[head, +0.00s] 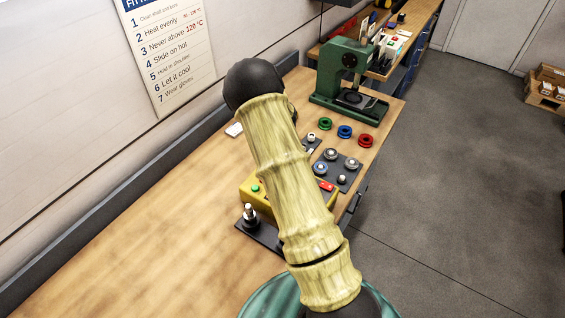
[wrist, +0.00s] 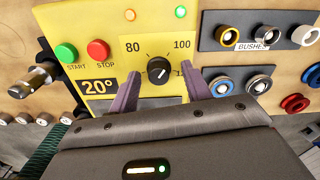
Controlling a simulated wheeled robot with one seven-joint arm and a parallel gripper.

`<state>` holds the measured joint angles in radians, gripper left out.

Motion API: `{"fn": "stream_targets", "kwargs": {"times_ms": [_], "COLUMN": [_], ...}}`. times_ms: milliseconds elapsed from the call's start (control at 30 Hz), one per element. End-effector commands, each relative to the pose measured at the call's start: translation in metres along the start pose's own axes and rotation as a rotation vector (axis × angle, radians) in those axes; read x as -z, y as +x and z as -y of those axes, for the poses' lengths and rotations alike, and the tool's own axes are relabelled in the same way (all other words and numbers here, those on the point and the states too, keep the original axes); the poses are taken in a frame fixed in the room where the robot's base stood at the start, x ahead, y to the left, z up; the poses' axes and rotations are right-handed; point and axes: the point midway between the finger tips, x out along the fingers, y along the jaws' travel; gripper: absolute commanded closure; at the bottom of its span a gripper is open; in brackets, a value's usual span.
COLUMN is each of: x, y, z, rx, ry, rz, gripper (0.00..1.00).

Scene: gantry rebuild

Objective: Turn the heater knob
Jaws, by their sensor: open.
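The heater is a yellow box (wrist: 160,22) on the bench, and its left end also shows in the head view (head: 247,184). Its round black knob (wrist: 158,70) has a small white mark and sits below the printed 80 and 100. A further number at the right is partly hidden by a finger. I cannot tell exactly where the mark points. The display (wrist: 99,86) reads 20°. My gripper (wrist: 161,78) is open, with one purple-grey finger on each side of the knob and visible gaps between. In the head view my arm hides the gripper and knob.
Green START (wrist: 66,53) and red STOP (wrist: 98,50) buttons sit left of the knob. A dark tray (wrist: 258,30) of metal rings stands close at the right. A metal post (wrist: 35,80) is at the left. A green press (head: 342,75) stands farther along the bench.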

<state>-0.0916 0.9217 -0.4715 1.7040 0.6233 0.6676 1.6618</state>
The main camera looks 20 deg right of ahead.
Motion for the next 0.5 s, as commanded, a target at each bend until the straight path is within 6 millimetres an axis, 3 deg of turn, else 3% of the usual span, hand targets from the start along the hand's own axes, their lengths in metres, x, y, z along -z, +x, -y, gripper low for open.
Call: {"fn": "stream_targets", "kwargs": {"times_ms": [233,500], "x": [-0.001,-0.001], "y": [-0.010,-0.057], "z": [0.000,0.000], "rx": [0.001,0.002], "ry": [-0.001,-0.002], "rz": [0.001,0.003], "gripper": [0.52,0.52]}}
